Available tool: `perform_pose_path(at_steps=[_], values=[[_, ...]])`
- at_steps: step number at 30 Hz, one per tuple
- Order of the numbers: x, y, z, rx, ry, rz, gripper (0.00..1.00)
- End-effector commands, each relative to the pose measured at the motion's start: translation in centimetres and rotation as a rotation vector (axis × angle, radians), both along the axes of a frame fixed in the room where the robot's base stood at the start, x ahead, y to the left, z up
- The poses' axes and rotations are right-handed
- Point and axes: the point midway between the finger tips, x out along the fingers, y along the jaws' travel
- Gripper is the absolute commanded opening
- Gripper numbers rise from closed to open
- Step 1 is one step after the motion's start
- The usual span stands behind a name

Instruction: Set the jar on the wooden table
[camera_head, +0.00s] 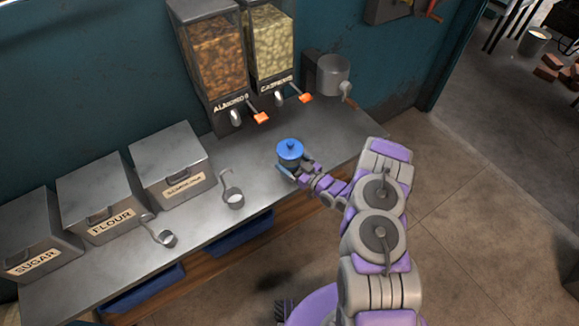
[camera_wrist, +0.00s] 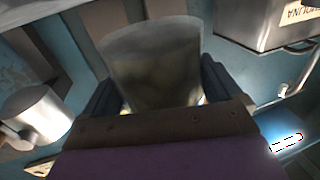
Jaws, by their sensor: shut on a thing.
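The jar (camera_head: 290,150) has a blue lid with a small knob and shows in the head view over the right part of the metal counter. My gripper (camera_head: 296,166) is shut on it from the lower right. In the wrist view the jar (camera_wrist: 152,62) is a cloudy see-through vessel between the two dark fingers of my gripper (camera_wrist: 160,88). Its contents are blurred. Whether its base touches the counter I cannot tell. I make out no separate wooden table in either view.
The metal counter (camera_head: 255,211) has a wooden lower frame and blue bins beneath. Labelled metal boxes, including flour (camera_head: 102,198), stand left, with two scoops in front. An almond dispenser (camera_head: 213,62) and a second dispenser (camera_head: 268,45) stand behind. Open floor (camera_head: 480,200) lies to the right.

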Motion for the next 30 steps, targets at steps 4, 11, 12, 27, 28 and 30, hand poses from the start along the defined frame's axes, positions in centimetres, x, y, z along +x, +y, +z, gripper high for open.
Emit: perform_pose_path(at_steps=[4, 11, 12, 27, 28, 30], values=[[0.6, 0.4, 0.0, 0.001, -0.002, 0.002, 0.5], [1.1, 0.4, -2.5, 0.006, -0.001, 0.002, 0.5], [1.1, 0.4, -3.1, 0.007, 0.0, 0.002, 0.5], [1.1, 0.6, -3.6, 0.004, -0.001, 0.0, 1.0], [1.1, 0.6, -3.6, 0.004, -0.001, 0.0, 1.0], [1.1, 0.6, -3.6, 0.005, -0.001, 0.0, 1.0]])
